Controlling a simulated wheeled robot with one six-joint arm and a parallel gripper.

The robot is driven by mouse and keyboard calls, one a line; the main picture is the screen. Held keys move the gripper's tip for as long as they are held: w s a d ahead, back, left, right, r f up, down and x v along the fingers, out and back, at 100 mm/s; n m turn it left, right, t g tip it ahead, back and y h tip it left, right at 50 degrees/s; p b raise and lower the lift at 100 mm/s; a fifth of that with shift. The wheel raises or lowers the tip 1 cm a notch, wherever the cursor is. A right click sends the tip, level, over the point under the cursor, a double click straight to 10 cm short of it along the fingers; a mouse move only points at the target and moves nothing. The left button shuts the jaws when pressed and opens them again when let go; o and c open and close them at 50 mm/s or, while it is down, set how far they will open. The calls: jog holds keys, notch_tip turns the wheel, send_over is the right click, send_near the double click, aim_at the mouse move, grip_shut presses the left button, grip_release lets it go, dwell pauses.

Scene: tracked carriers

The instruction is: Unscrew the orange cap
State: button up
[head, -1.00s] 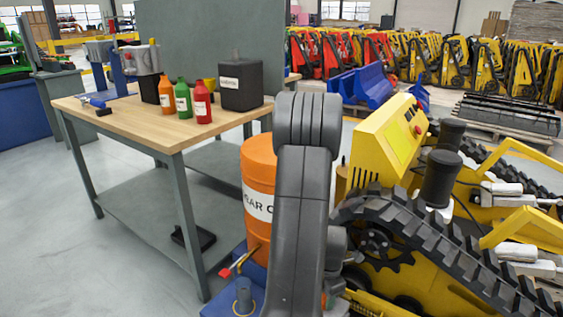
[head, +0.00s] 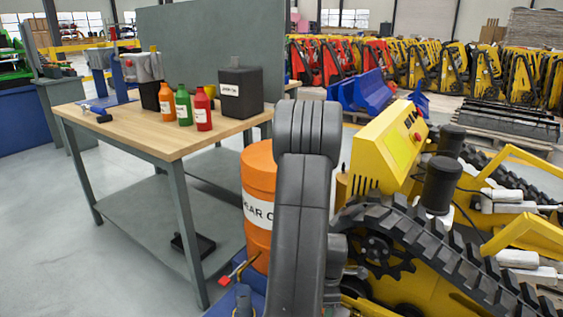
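My gripper is not in view; only my dark grey arm rises up the middle of the head view. I cannot make out a separate orange cap with certainty. An orange drum (head: 257,178) with a white label stands left of my arm, which hides its right side. A small orange bottle (head: 167,104) stands on the wooden workbench (head: 140,128); its top is too small to tell the cap apart. A yellow tracked carrier (head: 388,145) with black tracks stands right of my arm, partly hidden by it.
A green bottle (head: 184,107), a red bottle (head: 203,112) and a black container (head: 240,92) stand on the bench. A black cylinder (head: 442,182) rises from the carrier. Open grey floor (head: 60,240) lies left of the bench. Several more machines fill the background.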

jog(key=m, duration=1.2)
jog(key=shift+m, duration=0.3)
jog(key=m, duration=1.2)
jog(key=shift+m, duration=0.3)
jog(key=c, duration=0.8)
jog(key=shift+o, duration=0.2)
